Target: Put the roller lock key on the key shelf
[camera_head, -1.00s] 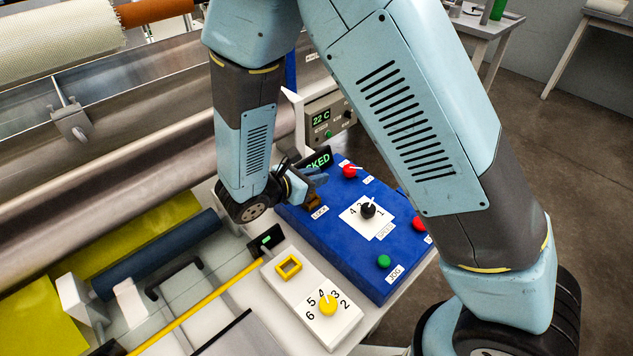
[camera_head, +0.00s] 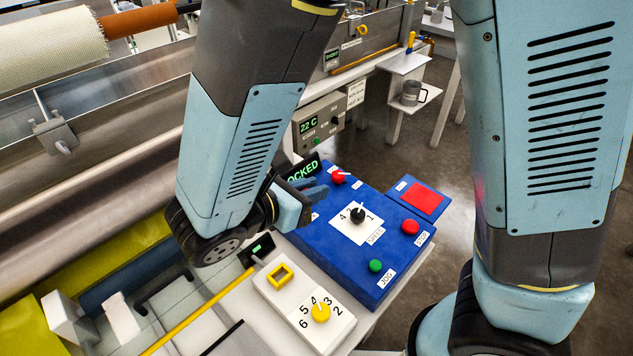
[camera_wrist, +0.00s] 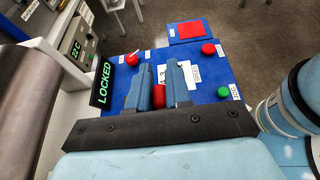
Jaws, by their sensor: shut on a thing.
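My gripper (camera_wrist: 165,76) is shut on a small red piece (camera_wrist: 158,96), which shows between the two fingers in the wrist view. I take it to be the roller lock key; its lower end is hidden. In the head view my gripper (camera_head: 314,192) is low over the upper left of the blue control panel (camera_head: 330,250), beside the green "LOCKED" display (camera_head: 303,170). I cannot tell whether the key touches the panel. A small blue plate with a red pad (camera_head: 425,200), seemingly the key shelf, juts from the panel's far right; its label is too small to read. It is empty.
Red knobs (camera_head: 338,177) and (camera_head: 410,227), a black speed dial (camera_head: 358,215) and a green jog button (camera_head: 375,266) stand up from the panel. A white box with a yellow dial (camera_head: 320,313) is in front. The large steel roller lies left.

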